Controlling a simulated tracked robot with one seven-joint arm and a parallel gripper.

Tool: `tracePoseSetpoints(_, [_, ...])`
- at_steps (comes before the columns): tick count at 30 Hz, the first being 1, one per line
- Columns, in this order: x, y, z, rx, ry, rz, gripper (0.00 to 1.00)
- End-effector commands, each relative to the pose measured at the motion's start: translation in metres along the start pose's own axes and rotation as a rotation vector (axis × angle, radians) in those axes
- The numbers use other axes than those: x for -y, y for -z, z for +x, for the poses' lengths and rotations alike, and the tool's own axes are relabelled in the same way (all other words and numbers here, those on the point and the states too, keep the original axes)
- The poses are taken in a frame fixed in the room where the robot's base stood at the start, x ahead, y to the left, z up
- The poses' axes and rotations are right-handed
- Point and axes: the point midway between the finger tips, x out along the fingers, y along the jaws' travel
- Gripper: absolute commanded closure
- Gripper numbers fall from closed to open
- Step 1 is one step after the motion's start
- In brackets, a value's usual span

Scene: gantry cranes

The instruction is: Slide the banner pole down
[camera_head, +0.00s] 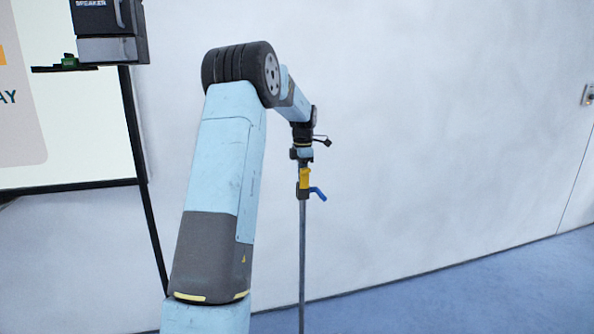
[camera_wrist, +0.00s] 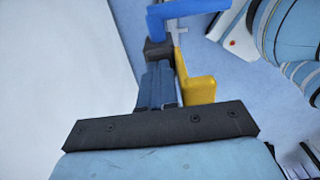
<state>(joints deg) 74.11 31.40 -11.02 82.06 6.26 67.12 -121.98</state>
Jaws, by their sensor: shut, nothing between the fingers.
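The banner pole (camera_head: 302,265) is a thin grey upright rod below my gripper. Near its top are a yellow piece (camera_head: 304,178) and a blue lever (camera_head: 318,193) pointing right. My gripper (camera_head: 302,158) is at the upper end of the pole, pointing down, and is shut with nothing held. In the wrist view, my gripper's fingers (camera_wrist: 158,85) are closed together beside the yellow piece (camera_wrist: 197,90). The blue lever (camera_wrist: 185,9) crosses beyond the fingertips. Whether the fingers touch the yellow piece or pole top cannot be told. The pole's foot is out of view.
A white panel (camera_head: 75,145) with a black frame stands at the left. A dark speaker box (camera_head: 110,25) is above it. A pale wall (camera_head: 440,130) is behind, with a small wall device (camera_head: 588,95) at right. Blue floor (camera_head: 480,290) is clear at lower right.

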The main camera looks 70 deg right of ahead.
Motion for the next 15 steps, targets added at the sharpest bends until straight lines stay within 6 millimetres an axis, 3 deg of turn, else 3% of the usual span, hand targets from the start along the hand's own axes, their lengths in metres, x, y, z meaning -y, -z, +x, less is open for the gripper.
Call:
tracePoseSetpoints(10, [0.001, -0.001, -0.002, 0.000, 0.001, 0.001, 1.00])
tracePoseSetpoints(15, [-0.001, 0.002, -0.018, 0.001, -0.001, -0.003, 1.00])
